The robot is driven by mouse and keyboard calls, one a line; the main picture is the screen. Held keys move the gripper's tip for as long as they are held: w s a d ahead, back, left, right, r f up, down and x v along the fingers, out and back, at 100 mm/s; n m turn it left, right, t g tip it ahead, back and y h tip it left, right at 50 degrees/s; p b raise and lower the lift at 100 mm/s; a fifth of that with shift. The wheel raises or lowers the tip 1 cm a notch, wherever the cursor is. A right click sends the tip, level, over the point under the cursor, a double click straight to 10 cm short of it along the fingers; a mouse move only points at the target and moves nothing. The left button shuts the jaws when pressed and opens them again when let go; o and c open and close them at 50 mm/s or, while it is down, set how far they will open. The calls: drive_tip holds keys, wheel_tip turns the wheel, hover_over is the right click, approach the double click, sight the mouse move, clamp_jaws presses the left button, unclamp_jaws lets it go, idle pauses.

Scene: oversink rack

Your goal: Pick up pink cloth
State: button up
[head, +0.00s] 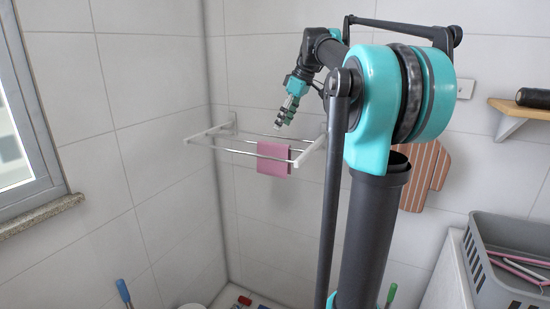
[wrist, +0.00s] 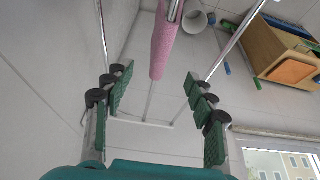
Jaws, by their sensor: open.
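The pink cloth (head: 273,160) hangs folded over a bar of the white wall rack (head: 222,129) in the head view. In the wrist view the cloth (wrist: 162,42) shows as a narrow pink strip along a bar, beyond the fingertips and between their lines. My gripper (head: 288,118) is above the rack, pointing down, apart from the cloth. In the wrist view my gripper (wrist: 158,85) is open, with its green-padded fingers wide apart and nothing between them touching.
The rack's metal bars run close below my gripper, with the tiled wall behind. A grey basket (head: 500,250) with pink hangers stands at the right. A striped board (head: 428,175) hangs on the wall. A wooden shelf (head: 520,110) is at far right. A window (head: 20,120) is at left.

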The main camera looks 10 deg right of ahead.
hover_over(270, 153)
drive_tip(key=d, duration=0.3)
drive_tip(key=f, duration=0.7)
drive_tip(key=shift+w+a, duration=0.25)
drive_tip(key=x, duration=0.5)
drive_tip(key=shift+s+a, duration=0.1)
drive_tip(key=shift+a, duration=0.1)
drive_tip(key=shift+a+f, duration=0.1)
drive_tip(key=shift+f, duration=0.25)
drive_tip(key=shift+f, duration=0.25)
drive_tip(key=c, duration=1.2)
